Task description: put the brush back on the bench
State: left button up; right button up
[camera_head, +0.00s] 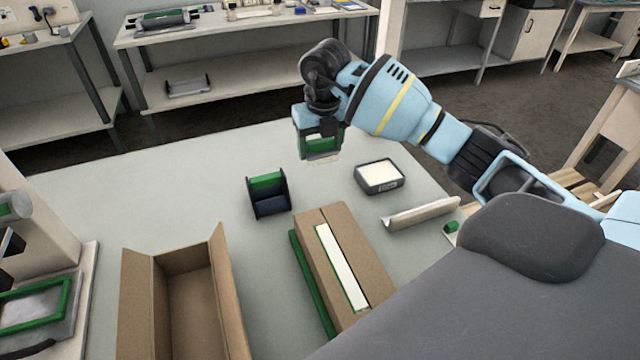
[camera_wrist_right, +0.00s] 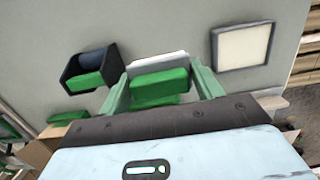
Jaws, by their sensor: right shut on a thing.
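My right gripper (camera_head: 320,147) is over the far part of the pale grey bench (camera_head: 220,160). It is shut on the brush, a green block with a pale lower part (camera_head: 322,156). In the right wrist view the green brush (camera_wrist_right: 160,84) sits between the two green fingers of the gripper (camera_wrist_right: 160,88), with a whitish edge beyond it. I cannot tell whether the brush touches the bench or hangs just above it. My left gripper is not in view.
A dark holder with a green part (camera_head: 268,194) and a dark-framed white pad (camera_head: 379,177) stand nearby. An open cardboard box (camera_head: 185,300), a closed carton with a white strip (camera_head: 345,265) and a pale angled bar (camera_head: 420,214) lie closer. The bench's far left is clear.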

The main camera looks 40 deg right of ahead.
aim_at(321, 189)
jog(key=shift+s+d+f, duration=0.1)
jog(key=shift+f, duration=4.85)
jog(key=shift+f, duration=0.2)
jog(key=o, duration=0.9)
jog(key=shift+r, duration=0.15)
jog(key=r, duration=0.4)
jog(key=s+r, duration=0.1)
jog(key=r, duration=0.7)
jog(key=shift+s+a+p, duration=0.2)
jog(key=shift+p, duration=0.1)
